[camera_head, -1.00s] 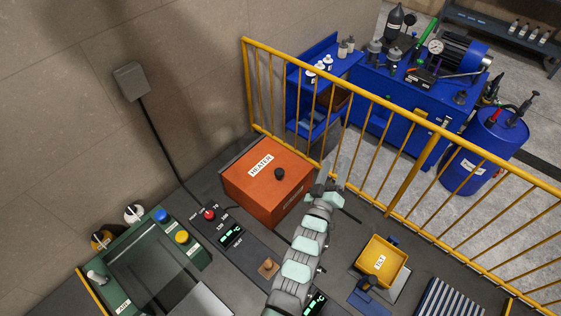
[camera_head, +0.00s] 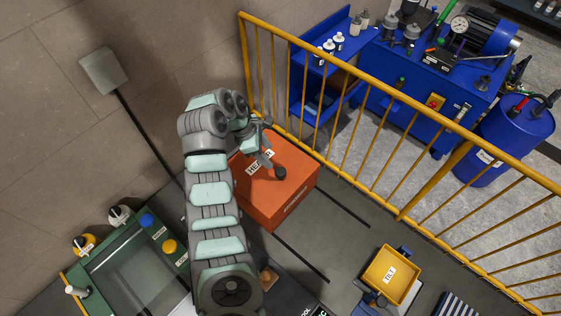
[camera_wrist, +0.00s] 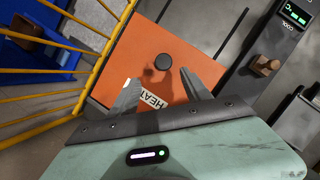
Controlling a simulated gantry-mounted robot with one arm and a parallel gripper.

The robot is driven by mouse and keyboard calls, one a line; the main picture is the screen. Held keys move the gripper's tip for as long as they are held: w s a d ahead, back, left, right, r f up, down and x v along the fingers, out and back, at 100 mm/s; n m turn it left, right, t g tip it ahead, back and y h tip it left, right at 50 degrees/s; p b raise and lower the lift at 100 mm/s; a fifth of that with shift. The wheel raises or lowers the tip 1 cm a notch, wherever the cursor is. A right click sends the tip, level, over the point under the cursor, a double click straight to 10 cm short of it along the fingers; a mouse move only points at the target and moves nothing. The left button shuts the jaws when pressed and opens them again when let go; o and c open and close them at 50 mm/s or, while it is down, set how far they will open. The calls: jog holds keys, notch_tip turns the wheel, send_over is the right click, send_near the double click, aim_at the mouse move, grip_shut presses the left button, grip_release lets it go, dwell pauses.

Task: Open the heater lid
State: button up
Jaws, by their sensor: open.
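The heater (camera_head: 285,205) is an orange box with a flat orange lid (camera_head: 298,165) that lies closed on top. A round black knob (camera_head: 280,174) stands on the lid, next to a white HEATER label (camera_head: 254,168). In the wrist view the knob (camera_wrist: 164,61) is beyond my fingertips, and the lid (camera_wrist: 130,45) fills the middle. My gripper (camera_head: 266,160) is above the lid, beside the knob and apart from it. In the wrist view my gripper (camera_wrist: 163,82) has its two fingers spread with nothing between them. My arm hides the heater's left part in the head view.
A yellow railing (camera_head: 350,95) runs close behind the heater. A yellow TILT tray (camera_head: 390,275) stands at the lower right. A green-framed machine (camera_head: 135,265) stands at the lower left. A wooden block (camera_wrist: 264,66) shows right of the heater in the wrist view.

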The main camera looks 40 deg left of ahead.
aim_at(280, 171)
jog(key=x, duration=0.7)
jog(key=p+x, duration=0.1)
jog(key=x, duration=0.2)
jog(key=shift+s+d+f, duration=0.25)
jog(key=shift+d+f, duration=0.05)
jog(key=shift+d, duration=0.05)
grip_shut()
dwell(1.1)
